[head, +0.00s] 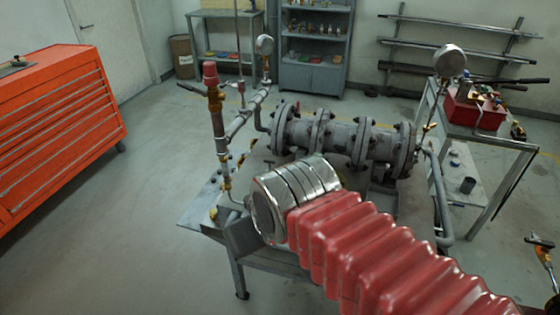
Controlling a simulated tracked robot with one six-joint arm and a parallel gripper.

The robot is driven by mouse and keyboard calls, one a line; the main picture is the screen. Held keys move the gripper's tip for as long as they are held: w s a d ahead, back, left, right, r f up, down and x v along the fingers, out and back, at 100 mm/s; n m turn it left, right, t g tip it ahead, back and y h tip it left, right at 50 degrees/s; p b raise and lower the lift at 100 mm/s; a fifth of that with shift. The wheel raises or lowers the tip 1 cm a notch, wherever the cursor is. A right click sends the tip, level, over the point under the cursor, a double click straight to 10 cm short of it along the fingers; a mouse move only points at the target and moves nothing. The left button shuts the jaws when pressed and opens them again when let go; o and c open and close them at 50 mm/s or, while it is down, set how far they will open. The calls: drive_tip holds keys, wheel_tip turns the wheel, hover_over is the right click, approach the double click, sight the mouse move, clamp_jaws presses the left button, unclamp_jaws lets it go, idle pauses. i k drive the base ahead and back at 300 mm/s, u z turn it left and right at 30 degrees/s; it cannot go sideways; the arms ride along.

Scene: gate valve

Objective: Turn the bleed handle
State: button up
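My arm, with a red ribbed sleeve, reaches in from the lower right and ends in a silver banded wrist at the middle. My gripper's fingers cannot be made out, so its opening is not shown. Beyond the wrist, a flanged grey pipe assembly (340,137) lies on a metal bench (200,208). A red-capped upright fitting (211,92) with a dark lever (190,91) stands at its left end. A small red part (297,107) shows near the left flange. Which of these is the bleed handle I cannot tell. My wrist hides the bench's middle.
Round gauges stand at the left (264,45) and right (450,61) of the pipe. A red drawer cabinet (60,130) is at the left. A side table (510,143) with a red toolbox (473,108) stands right. The floor between cabinet and bench is clear.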

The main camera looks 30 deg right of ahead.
sight(271, 162)
drive_tip(key=z, duration=1.15)
drive_tip(key=i, duration=0.65)
drive_tip(key=u, duration=1.55)
